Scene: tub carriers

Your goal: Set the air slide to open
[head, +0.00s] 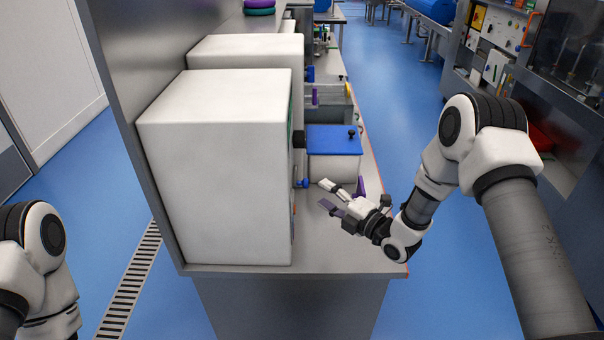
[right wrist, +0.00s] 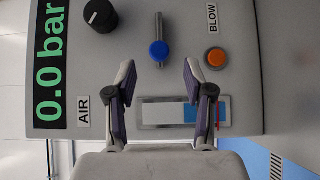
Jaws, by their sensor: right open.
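The slide's blue knob (right wrist: 159,50) sits at the lower end of a short upright metal rail (right wrist: 159,22) on the grey panel, as seen in the right wrist view. In the head view a blue knob (head: 304,183) sticks out from the white machine's right side. An AIR label (right wrist: 83,112) is on the panel's lower left. My right gripper (right wrist: 158,76) is open and empty, with its fingertips just below the blue knob on either side. In the head view my right gripper (head: 325,195) is right of the machine. My left gripper is out of view.
The panel has a 0.0 bar display (right wrist: 50,65), a black dial (right wrist: 100,15), an orange BLOW button (right wrist: 216,58) and a white-and-blue strip (right wrist: 165,113). The white machine (head: 215,170) stands on a bench (head: 340,255). A blue-lidded box (head: 334,140) is behind my gripper.

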